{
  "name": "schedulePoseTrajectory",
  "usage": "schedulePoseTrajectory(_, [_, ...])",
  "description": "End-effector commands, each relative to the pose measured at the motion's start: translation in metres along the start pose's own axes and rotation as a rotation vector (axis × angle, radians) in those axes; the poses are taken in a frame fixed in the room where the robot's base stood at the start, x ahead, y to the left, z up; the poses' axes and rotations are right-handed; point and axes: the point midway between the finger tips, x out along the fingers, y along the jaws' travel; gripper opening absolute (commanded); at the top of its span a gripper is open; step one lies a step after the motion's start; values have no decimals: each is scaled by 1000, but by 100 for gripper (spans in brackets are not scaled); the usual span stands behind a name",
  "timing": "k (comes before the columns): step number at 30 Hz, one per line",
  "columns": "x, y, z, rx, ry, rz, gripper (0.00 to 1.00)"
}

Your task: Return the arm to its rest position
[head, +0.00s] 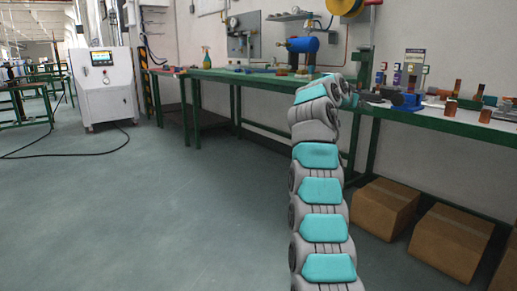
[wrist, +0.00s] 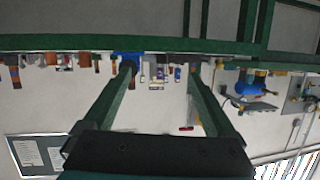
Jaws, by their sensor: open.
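My arm (head: 321,190), grey with teal plates, rises from the bottom of the head view and bends at the top toward the green workbench (head: 430,122). My gripper (head: 372,98) is small there, at the bench's near edge, and partly hidden by the wrist. In the wrist view my gripper (wrist: 162,70) shows two dark green fingers spread apart with nothing held between them. That view is upside down, with the bench along the top. A blue vise (wrist: 128,60) appears behind the left fingertip. I cannot tell whether the gripper touches anything.
The blue vise (head: 408,101) and several copper-coloured parts stand on the bench. A blue tank (head: 302,45) is farther back. Cardboard boxes (head: 384,206) sit under the bench at right. A white machine (head: 104,86) stands at left, its black cable on the floor. The floor centre-left is clear.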

Motion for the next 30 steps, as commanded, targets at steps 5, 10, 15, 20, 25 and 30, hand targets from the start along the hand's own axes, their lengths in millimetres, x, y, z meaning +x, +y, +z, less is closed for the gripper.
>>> schedulePoseTrajectory(5, [-11,-5,8,-104,-137,-58,91])
schedulePoseTrajectory(10, [-33,-5,28,-207,-264,-116,91])
schedulePoseTrajectory(15, [-66,3,55,-306,-387,-175,91])
schedulePoseTrajectory(20, [-103,22,86,-397,-503,-222,91])
schedulePoseTrajectory(25, [-150,50,122,-484,-622,-268,91])
schedulePoseTrajectory(30, [-203,88,163,-565,-743,-307,91])
